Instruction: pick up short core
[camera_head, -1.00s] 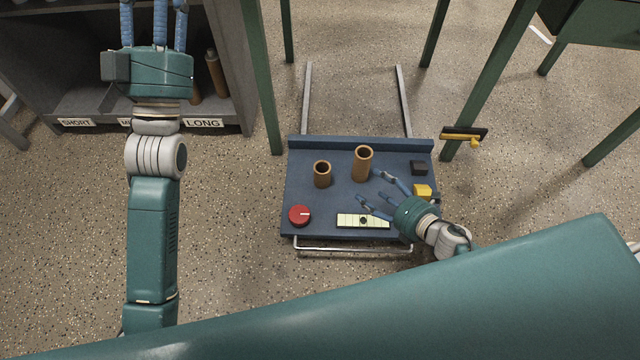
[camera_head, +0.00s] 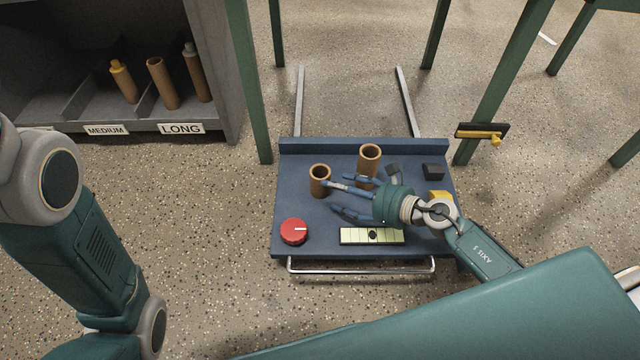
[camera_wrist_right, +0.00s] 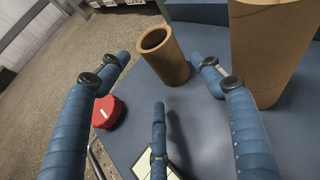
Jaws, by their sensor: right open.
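The short core (camera_head: 319,186), a brown hollow tube, stands upright on the blue tray table (camera_head: 286,215). A taller core (camera_head: 369,154) stands upright to its right. My right gripper (camera_head: 345,195) is open and low over the table, its fingers pointing left at the short core. One fingertip overlaps the core's lower right side; I cannot tell if it touches. In the right wrist view, the short core (camera_wrist_right: 168,60) stands ahead between the spread fingers (camera_wrist_right: 163,82), and the tall core (camera_wrist_right: 268,45) is at the right. My left gripper is out of view.
A red knob (camera_head: 293,231) and a pale green strip (camera_head: 360,236) lie along the table's front. A black block (camera_head: 432,171) and a yellow block (camera_head: 438,196) are at its right. A shelf (camera_head: 200,60) labelled MEDIUM and LONG holds several cores. Green legs (camera_head: 250,90) stand behind.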

